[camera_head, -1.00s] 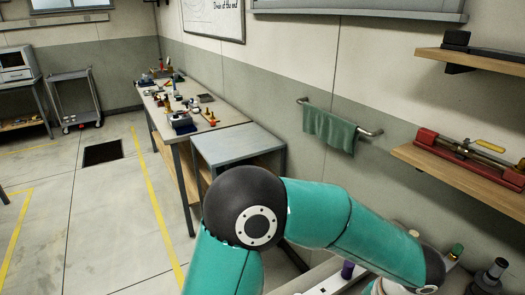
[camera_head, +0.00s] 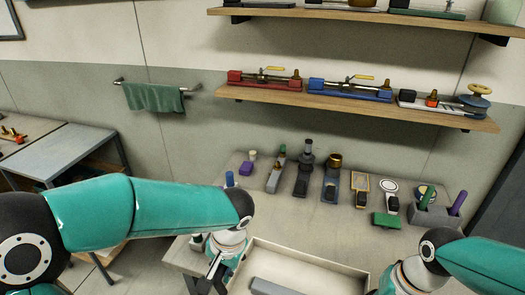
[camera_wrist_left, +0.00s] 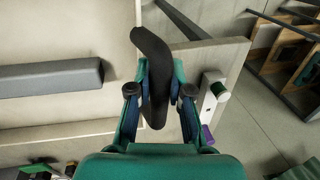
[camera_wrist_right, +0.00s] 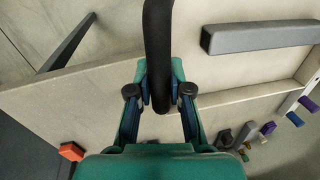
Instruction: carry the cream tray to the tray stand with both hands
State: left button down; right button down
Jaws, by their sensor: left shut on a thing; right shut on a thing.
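The cream tray (camera_head: 310,258) shows at the bottom of the head view, with a grey bar (camera_head: 275,287) lying in it. My left gripper (camera_head: 207,284) is at the tray's left end. In the left wrist view its fingers (camera_wrist_left: 160,92) are shut on a black handle (camera_wrist_left: 152,60). In the right wrist view my right gripper (camera_wrist_right: 159,92) is shut on the other black handle (camera_wrist_right: 158,40). The right fingers are out of the head view. I cannot tell whether the tray touches the bench. A grey-topped stand (camera_head: 65,150) at the left looks like the tray stand.
The bench (camera_head: 320,215) behind the tray carries several small tools and a green block (camera_head: 386,220). A shelf (camera_head: 400,108) with red and blue valve fixtures hangs above. A green towel (camera_head: 152,97) hangs on a wall rail between stand and bench.

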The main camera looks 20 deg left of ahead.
aim_at(51, 163)
jog(key=u, duration=0.05)
jog(key=k, duration=0.3)
jog(key=z, duration=1)
jog(key=i, duration=0.1)
jog(key=u, duration=3)
jog(key=i, duration=2.5)
jog(key=z, duration=0.2)
